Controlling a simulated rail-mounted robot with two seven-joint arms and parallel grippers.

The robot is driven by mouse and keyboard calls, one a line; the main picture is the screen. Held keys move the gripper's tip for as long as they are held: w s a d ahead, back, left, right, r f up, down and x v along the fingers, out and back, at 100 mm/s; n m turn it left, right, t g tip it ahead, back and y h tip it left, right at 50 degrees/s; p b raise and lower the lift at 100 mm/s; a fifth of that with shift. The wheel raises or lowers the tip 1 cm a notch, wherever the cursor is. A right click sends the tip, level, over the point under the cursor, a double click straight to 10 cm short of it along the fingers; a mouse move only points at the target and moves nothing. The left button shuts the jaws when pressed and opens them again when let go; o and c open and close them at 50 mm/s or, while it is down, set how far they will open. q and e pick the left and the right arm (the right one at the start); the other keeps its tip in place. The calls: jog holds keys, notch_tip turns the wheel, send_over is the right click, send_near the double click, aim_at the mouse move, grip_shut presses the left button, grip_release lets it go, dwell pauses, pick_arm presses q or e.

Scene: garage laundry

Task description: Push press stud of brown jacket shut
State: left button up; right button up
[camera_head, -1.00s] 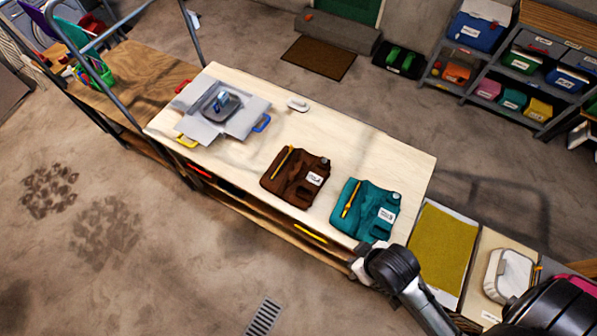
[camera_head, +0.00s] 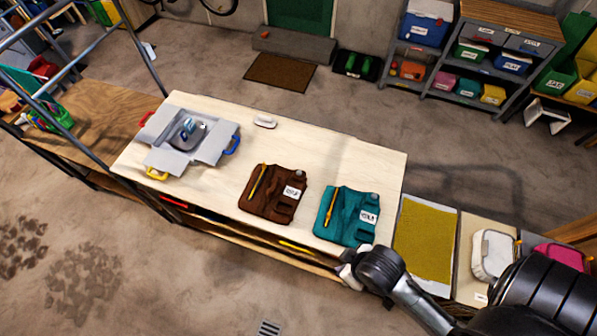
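The brown jacket (camera_head: 262,203) lies folded on the pale wooden table (camera_head: 320,150), near its front edge. It has a yellow strip, a white label and a small grey round piece at its upper right corner. Its press stud is too small to make out for sure. A teal jacket (camera_head: 340,229) of the same shape lies to its right. One gripper (camera_head: 350,268), on the arm coming in from the lower right, is at the table's front right edge, below the teal jacket and apart from the brown one. Its fingers are too small to read. My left gripper is out of view.
A grey open-flapped box (camera_head: 168,158) with coloured handles stands at the table's left end. A small white object (camera_head: 265,121) lies at the back edge. A yellow mat (camera_head: 424,240) and a white container (camera_head: 492,255) are at the right. The table's middle back is clear.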

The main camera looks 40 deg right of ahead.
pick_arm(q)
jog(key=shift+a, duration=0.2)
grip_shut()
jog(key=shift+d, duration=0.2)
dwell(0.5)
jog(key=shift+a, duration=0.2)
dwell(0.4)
